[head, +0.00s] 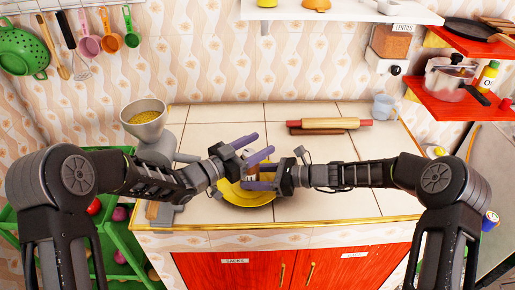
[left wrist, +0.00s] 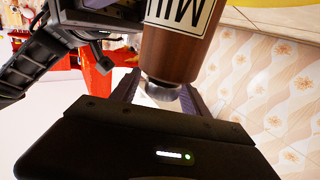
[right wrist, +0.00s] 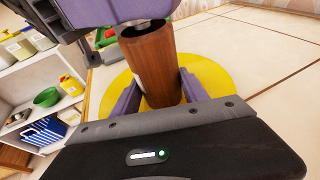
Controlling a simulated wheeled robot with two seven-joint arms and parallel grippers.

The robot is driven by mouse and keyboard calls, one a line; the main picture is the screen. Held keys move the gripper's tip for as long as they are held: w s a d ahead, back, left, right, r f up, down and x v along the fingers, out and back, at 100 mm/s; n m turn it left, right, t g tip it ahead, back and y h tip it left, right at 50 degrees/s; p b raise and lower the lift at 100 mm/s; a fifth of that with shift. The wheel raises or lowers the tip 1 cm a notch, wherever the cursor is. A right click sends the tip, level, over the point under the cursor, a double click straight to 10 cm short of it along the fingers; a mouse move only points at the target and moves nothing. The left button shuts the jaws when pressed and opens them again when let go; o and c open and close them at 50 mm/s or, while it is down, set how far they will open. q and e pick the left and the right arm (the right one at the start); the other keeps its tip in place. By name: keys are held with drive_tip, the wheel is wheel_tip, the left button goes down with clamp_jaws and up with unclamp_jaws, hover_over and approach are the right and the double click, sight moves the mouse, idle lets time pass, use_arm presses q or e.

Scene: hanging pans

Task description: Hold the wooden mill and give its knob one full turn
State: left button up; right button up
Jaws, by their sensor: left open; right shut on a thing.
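The wooden mill (head: 251,173) stands upright above the yellow plate, partly hidden by my grippers in the head view. Its brown body (right wrist: 152,65) is between the purple fingers of my right gripper (right wrist: 160,95), which is shut on it. In the left wrist view the mill body (left wrist: 175,50) carries a white label, and its metallic knob (left wrist: 162,93) sits between the fingers of my left gripper (left wrist: 160,92). That gripper is open, with a finger on either side of the knob. I cannot tell whether either finger touches it.
The yellow plate (head: 245,198) lies on the tiled counter below the mill. A grey grinder with a grain-filled hopper (head: 144,118) stands close to my left arm. A rolling pin (head: 325,123) and a pale cup (head: 383,105) are at the back. The counter's right part is mostly clear.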

use_arm(q)
wheel_tip(320, 180, up, 9)
idle(0.3)
drive_tip(key=shift+f, duration=0.1)
drive_tip(key=s+a+f+n+t+y, duration=0.5)
drive_tip(key=s+a+f+y, duration=0.1)
drive_tip(key=s+f, duration=0.3)
drive_tip(key=shift+s+f+n+t+y, duration=0.3)
drive_tip(key=shift+s+f+n+y, duration=0.1)
drive_tip(key=shift+s+y, duration=0.15)
drive_tip(key=shift+w+r, duration=0.1)
drive_tip(key=x, duration=1.2)
